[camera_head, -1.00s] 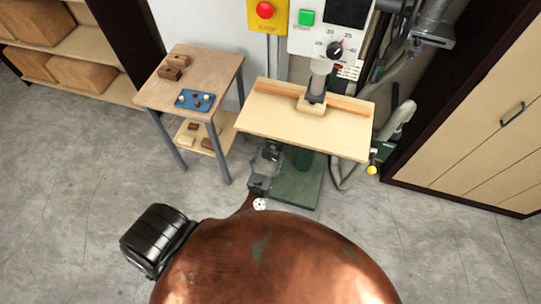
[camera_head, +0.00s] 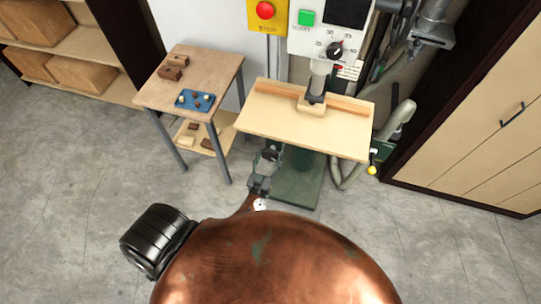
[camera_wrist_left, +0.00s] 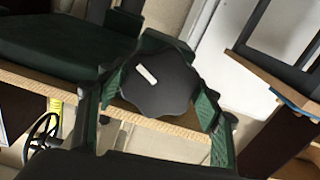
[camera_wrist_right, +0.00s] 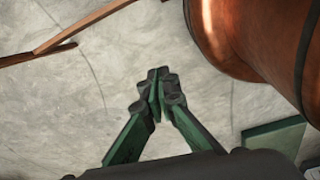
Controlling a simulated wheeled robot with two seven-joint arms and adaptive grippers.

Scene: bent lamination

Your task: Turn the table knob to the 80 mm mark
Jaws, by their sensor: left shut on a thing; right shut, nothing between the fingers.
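The black lobed table knob (camera_wrist_left: 165,95) with a white mark on its face fills the middle of the left wrist view. My left gripper (camera_wrist_left: 158,98) has its green-sided fingers on opposite sides of the knob, shut on it. In the head view my left gripper (camera_head: 266,168) is below the front edge of the wooden machine table (camera_head: 290,122); the knob cannot be made out there. A yellow strip (camera_wrist_left: 54,118), perhaps a scale, shows at the left, too small to read. My right gripper (camera_wrist_right: 158,88) is shut and empty above the grey floor.
A handwheel (camera_wrist_left: 42,134) stands left of the knob. The machine's green base (camera_head: 298,185) is below the table, and a yellow-tipped crank (camera_head: 372,170) is at its right. A side table (camera_head: 205,75) is at left, cabinets (camera_head: 470,120) at right. The front floor is open.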

